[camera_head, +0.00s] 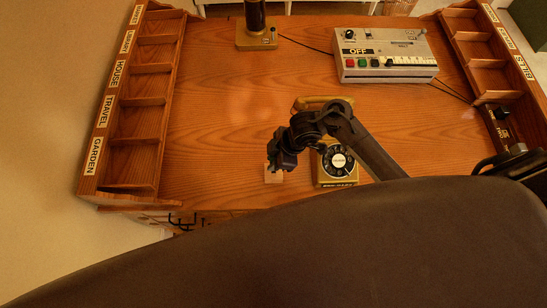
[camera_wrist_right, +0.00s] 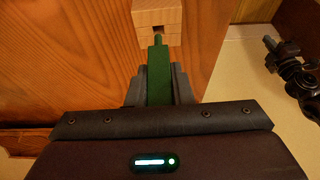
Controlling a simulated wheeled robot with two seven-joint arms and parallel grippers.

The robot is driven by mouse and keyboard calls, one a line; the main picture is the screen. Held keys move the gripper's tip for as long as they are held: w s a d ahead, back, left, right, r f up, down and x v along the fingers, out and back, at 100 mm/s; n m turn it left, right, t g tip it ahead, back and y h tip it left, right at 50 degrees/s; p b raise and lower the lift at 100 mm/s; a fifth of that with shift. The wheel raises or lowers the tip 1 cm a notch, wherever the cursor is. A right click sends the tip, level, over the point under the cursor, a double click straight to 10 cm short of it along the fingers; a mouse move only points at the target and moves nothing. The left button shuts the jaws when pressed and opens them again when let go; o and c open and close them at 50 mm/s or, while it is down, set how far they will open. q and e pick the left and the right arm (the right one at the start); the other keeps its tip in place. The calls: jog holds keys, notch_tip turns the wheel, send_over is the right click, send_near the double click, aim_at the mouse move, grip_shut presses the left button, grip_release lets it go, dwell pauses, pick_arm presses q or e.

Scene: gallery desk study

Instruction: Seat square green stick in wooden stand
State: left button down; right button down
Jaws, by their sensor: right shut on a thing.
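The wooden stand (camera_head: 274,174) is a small pale block near the desk's front edge. In the right wrist view the stand (camera_wrist_right: 157,14) shows a dark opening facing the stick. My right gripper (camera_head: 284,160) is over the stand in the head view. It is shut on the square green stick (camera_wrist_right: 159,75), whose narrower tip points at the opening. The tip overlaps the opening's edge in the picture; I cannot tell whether it has entered. The stick is hidden in the head view. A dark jointed part (camera_wrist_right: 296,76), possibly my left gripper, shows at right; its jaws are unclear.
A rotary telephone (camera_head: 337,165) stands just right of the stand, close to my right arm. Labelled wooden racks (camera_head: 130,110) line the left side, with another rack (camera_head: 484,52) at right. A grey console (camera_head: 385,60) stands at the back. The left-middle desktop is clear.

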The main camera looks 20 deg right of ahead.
jog(key=shift+r+p, duration=0.1)
jog(key=shift+p, duration=0.4)
dwell(0.8)
jog(key=shift+f, duration=0.25)
jog(key=shift+f+b, duration=1.25)
jog(key=shift+f, duration=0.35)
jog(key=c, duration=1.2)
grip_release()
jog(key=v, duration=0.7)
jog(key=shift+r+p, duration=0.35)
jog(key=shift+s+d, duration=0.1)
jog(key=shift+d, duration=0.05)
